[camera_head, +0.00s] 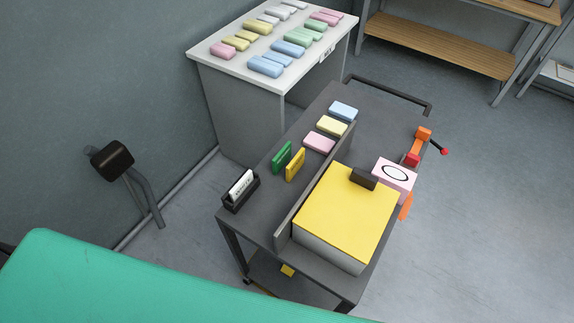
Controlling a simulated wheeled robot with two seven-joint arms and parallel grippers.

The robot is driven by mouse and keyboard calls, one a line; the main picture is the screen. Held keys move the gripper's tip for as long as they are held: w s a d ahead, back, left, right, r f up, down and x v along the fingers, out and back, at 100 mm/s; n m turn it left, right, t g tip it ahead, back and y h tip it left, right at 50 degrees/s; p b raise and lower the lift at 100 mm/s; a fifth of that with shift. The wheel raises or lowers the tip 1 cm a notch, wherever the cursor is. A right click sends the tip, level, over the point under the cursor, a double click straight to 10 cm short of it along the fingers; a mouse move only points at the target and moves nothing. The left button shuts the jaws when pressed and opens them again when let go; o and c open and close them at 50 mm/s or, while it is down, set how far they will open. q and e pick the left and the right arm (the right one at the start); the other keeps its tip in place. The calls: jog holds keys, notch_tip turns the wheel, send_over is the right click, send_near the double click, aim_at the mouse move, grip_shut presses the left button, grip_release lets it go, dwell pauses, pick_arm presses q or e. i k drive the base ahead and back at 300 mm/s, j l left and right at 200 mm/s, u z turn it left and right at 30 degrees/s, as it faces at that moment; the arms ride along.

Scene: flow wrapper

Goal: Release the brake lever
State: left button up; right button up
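Neither gripper shows in the head view. A dark grey cart (272,182) stands in the middle. An orange lever-like part (420,140) with a black rod and a red knob (445,152) is at its right edge. A flat orange piece (406,206) sticks out lower on the same side. A small yellow tab (287,270) shows low under the cart's top, near the front legs. No label tells which of these is the brake lever, and its set position cannot be told.
On the cart are a yellow-topped box (345,215), a pink card with a black ring (394,174), colored blocks and a black holder (241,191). A white table (205,60) with several soft packs stands behind. A green surface (120,280) fills the lower left. Floor right is clear.

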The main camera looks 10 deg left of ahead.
aim_at(444, 152)
jog(key=k+l, duration=0.1)
jog(key=l, duration=0.8)
jog(key=i+l+u, duration=0.15)
jog(key=l, duration=0.6)
jog(key=i+l+u, duration=0.15)
jog(key=l, duration=0.6)
jog(key=l+u, duration=0.2)
jog(key=l, duration=0.55)
jog(key=i+l, duration=0.2)
jog(key=l, duration=0.15)
jog(key=i+l, duration=0.25)
jog(key=l+u, duration=0.05)
jog(key=l, duration=0.05)
